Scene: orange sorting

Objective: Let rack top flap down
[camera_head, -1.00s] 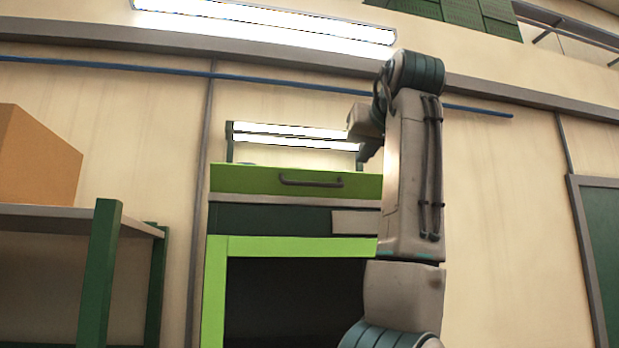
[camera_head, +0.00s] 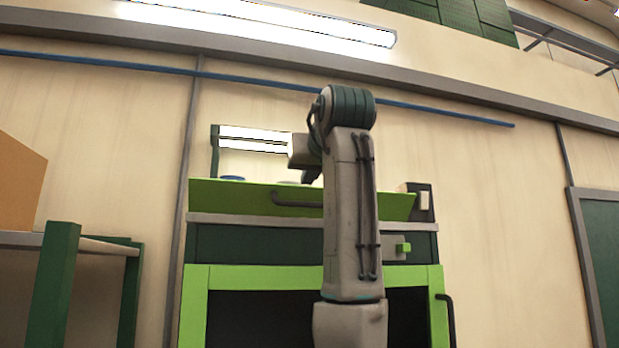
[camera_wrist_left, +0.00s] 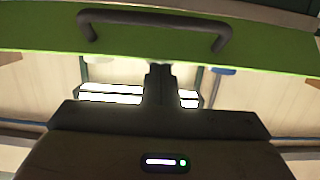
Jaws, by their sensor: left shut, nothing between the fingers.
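The rack's top flap (camera_head: 240,198) is a bright green panel with a dark bar handle (camera_head: 295,200). It stands up along the front of the rack top; its exact tilt is hard to tell. My left arm hides part of it in the head view. My left gripper (camera_head: 312,177) is at the flap's upper edge, near the middle. In the left wrist view the shut, empty fingers (camera_wrist_left: 159,72) reach the edge of the flap (camera_wrist_left: 160,45), with the handle (camera_wrist_left: 155,20) beyond. I cannot tell whether they touch. My right gripper is not in view.
The rack's green front frame (camera_head: 250,277) surrounds a dark opening below. Small round items (camera_head: 232,178) and a grey box (camera_head: 420,200) show behind the flap. A shelf (camera_head: 60,240) with a cardboard box (camera_head: 18,185) stands at left.

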